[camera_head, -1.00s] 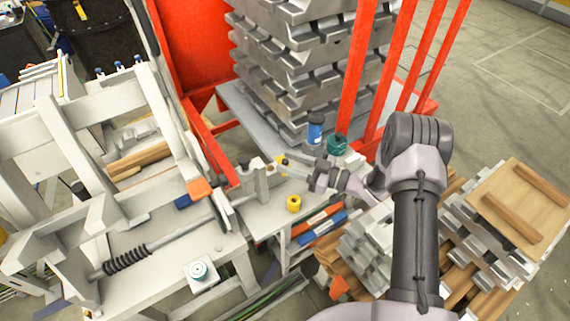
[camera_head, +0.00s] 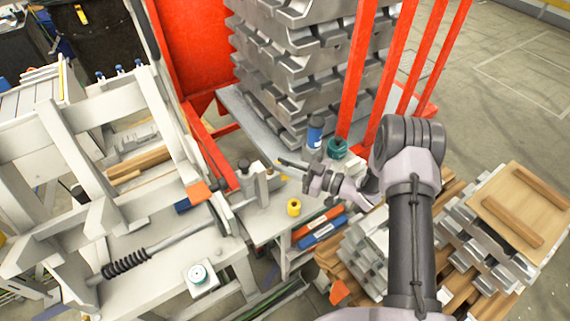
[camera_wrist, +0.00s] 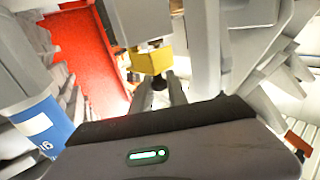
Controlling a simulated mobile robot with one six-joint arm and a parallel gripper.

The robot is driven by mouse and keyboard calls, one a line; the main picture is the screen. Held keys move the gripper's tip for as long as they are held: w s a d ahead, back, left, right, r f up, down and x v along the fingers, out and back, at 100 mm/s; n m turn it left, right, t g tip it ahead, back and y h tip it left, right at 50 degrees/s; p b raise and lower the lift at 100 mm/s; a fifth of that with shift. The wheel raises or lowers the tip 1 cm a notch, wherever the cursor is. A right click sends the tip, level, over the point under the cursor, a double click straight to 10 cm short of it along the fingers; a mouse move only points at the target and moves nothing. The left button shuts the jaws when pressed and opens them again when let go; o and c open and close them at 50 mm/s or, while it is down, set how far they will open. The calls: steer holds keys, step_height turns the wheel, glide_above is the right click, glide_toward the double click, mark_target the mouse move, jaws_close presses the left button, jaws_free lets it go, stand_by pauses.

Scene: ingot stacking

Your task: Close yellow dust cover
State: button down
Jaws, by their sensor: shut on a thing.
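The yellow dust cover (camera_wrist: 152,60) is a small boxy yellow piece at the upper middle of the wrist view, under a grey housing. My gripper's two fingers (camera_wrist: 159,92) are shut on a dark round knob (camera_wrist: 158,83) just in front of the cover; how the knob joins it is hard to see. In the head view my gripper (camera_head: 284,163) reaches left over the pale bench, and only a small yellow patch shows just below its fingertips. The cover's hinge and far side are hidden.
A yellow roll (camera_head: 293,207) stands on the pale bench. A blue-labelled bottle (camera_head: 315,132) and a teal container (camera_head: 337,148) stand behind my arm. A large ingot stack (camera_head: 310,65) and red posts (camera_head: 355,75) rise close behind. A grey fixture stands left of my gripper.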

steer(key=m+t+h, duration=0.1)
steer(key=a+m+t+p, duration=0.1)
steer(key=t, duration=0.1)
steer(key=shift+s+h, duration=0.2)
steer(key=shift+h, duration=0.2)
steer(key=m+t+h+b, duration=0.2)
steer(key=a+m+t+h+b, duration=0.1)
steer(key=m+t+h+b, duration=0.1)
steer(key=h, duration=0.1)
steer(key=a+m+t+h+b, duration=0.1)
steer(key=m+t+h+b, duration=0.1)
steer(key=m+h+b, duration=0.1)
steer(key=shift+w+f, duration=0.1)
steer(key=shift+w, duration=0.05)
steer(key=shift+t, duration=0.3)
steer(key=c, duration=1.4)
jaws_free()
steer(key=shift+w, duration=0.1)
steer(key=shift+o, duration=0.2)
